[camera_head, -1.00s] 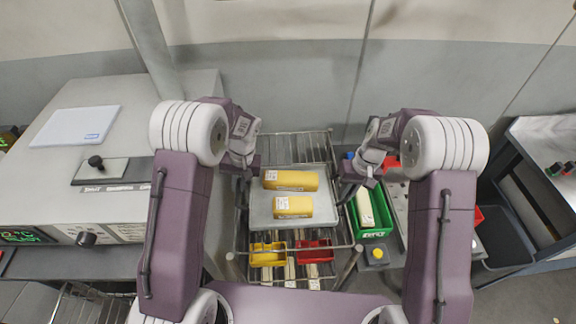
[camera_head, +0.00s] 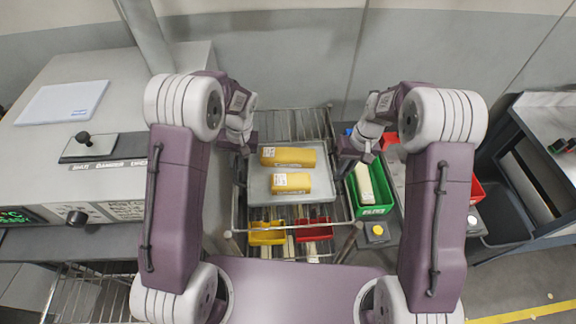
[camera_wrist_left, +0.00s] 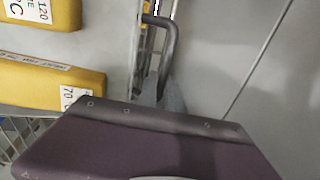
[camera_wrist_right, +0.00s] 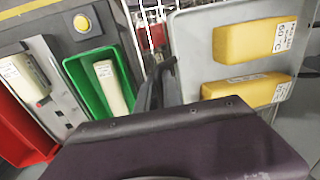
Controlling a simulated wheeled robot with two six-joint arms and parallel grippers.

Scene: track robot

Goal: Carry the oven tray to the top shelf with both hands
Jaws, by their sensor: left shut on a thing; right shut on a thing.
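The oven tray (camera_head: 323,186) is a flat grey tray over the wire rack, carrying two yellow blocks (camera_head: 288,156) (camera_head: 291,183). My left gripper (camera_head: 243,158) is shut on the tray's left side; the left wrist view shows a dark bent handle (camera_wrist_left: 172,45) at its fingers. My right gripper (camera_head: 344,164) is shut on the tray's right side. The tray (camera_wrist_right: 195,45) also shows in the right wrist view, beside my fingers. The fingertips are partly hidden by the gripper bodies. The tray looks about level. I cannot tell its height above the rack.
A wire rack (camera_head: 322,125) stands around and below the tray, with a yellow bin (camera_head: 266,238) and a red bin (camera_head: 314,233) lower down. A green bin (camera_head: 376,209) is close on the right. A grey oven-like unit (camera_head: 110,190) stands left, a dark bench (camera_head: 545,150) right.

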